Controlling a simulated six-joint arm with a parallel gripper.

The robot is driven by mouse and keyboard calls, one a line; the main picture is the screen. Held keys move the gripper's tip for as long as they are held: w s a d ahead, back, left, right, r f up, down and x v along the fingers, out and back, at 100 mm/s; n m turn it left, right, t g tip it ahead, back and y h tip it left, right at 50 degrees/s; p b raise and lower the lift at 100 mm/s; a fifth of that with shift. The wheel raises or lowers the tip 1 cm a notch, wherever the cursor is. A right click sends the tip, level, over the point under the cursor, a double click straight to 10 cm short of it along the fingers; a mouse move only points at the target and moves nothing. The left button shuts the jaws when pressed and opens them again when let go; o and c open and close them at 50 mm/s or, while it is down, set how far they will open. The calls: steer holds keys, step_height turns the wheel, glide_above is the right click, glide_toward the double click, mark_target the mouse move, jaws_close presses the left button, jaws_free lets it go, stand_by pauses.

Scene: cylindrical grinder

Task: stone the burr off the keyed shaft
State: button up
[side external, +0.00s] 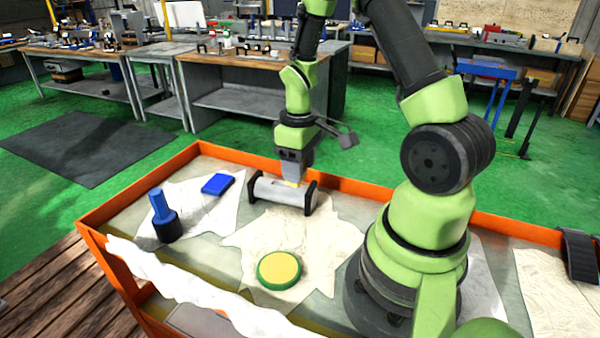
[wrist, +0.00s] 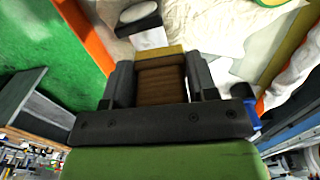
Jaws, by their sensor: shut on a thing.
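My gripper (side external: 293,168) points down over the keyed shaft and is shut on a block-shaped stone. In the wrist view the stone (wrist: 160,80) is brown with a yellow end and sits between the two black fingers. In the side view only a small yellow bit of the stone (side external: 293,184) shows, at the top of the shaft. The shaft (side external: 270,191) is a light grey cylinder lying level between two black end pieces. Part of it shows beyond the stone in the wrist view (wrist: 150,39). I cannot tell whether stone and shaft touch. The burr is too small to see.
A blue block (side external: 217,184) and a blue cylinder on a black base (side external: 163,215) stand left of the shaft. A round yellow-topped green disc (side external: 279,269) lies in front. Crumpled pale cloths (side external: 325,240) cover parts of the tabletop. An orange rim (side external: 240,150) edges the table.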

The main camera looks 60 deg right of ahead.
steer(key=shift+r, duration=2.5)
steer(key=shift+f, duration=0.2)
steer(key=shift+f, duration=3.15)
steer(key=shift+d+f, duration=0.35)
steer(key=shift+f, duration=0.45)
steer(key=shift+c, duration=0.2)
steer(key=shift+w+d, duration=0.2)
steer(key=shift+d, duration=1.4)
steer(key=shift+c, duration=0.9)
steer(key=a, duration=0.4)
steer(key=shift+s+f, duration=0.1)
steer(key=shift+s, duration=0.1)
steer(key=shift+r, duration=4.2)
